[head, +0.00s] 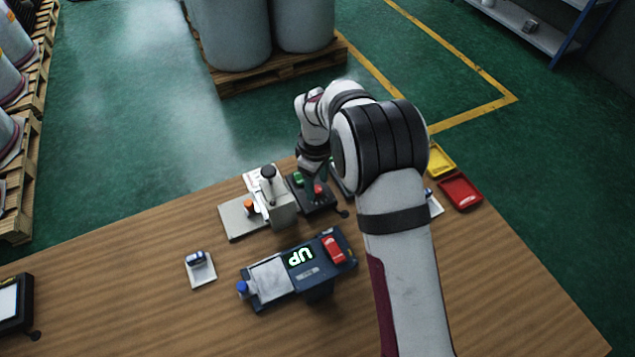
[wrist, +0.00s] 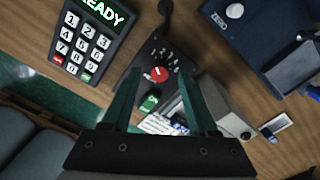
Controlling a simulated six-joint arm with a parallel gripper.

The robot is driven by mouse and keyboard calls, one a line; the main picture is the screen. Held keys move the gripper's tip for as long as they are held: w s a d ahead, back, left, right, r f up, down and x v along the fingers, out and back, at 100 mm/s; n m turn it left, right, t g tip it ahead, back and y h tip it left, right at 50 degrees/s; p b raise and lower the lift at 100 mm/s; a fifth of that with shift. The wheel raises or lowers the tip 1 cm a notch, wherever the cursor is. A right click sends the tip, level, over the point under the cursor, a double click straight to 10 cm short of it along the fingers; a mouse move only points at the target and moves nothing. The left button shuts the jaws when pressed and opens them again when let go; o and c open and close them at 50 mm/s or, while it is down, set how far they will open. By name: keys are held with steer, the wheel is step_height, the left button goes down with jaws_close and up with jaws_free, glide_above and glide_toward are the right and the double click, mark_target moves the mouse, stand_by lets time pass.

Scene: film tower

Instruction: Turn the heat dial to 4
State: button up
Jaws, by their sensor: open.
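The heat dial is a red round knob (wrist: 157,74) on a black control box (wrist: 130,88), with a pale mark on it and small numerals along one side. I cannot tell surely which numeral the mark points at. A green switch (wrist: 150,102) sits beside the knob. In the head view the red knob (head: 319,189) shows on the black box (head: 318,208) at the table's far side. My gripper (wrist: 160,72) is open, its two dark green fingers on either side of the knob in the wrist view. I cannot tell whether they touch it. In the head view my gripper (head: 314,178) is just above the box, partly hidden.
A navy device (head: 325,270) reading "UP" lies nearer. A keypad reading "READY" (wrist: 85,42) is beside the box in the wrist view. Yellow (head: 440,160) and red trays (head: 460,193) lie right.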

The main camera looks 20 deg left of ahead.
steer(key=shift+f, duration=0.6)
steer(key=shift+c, duration=0.2)
jaws_close()
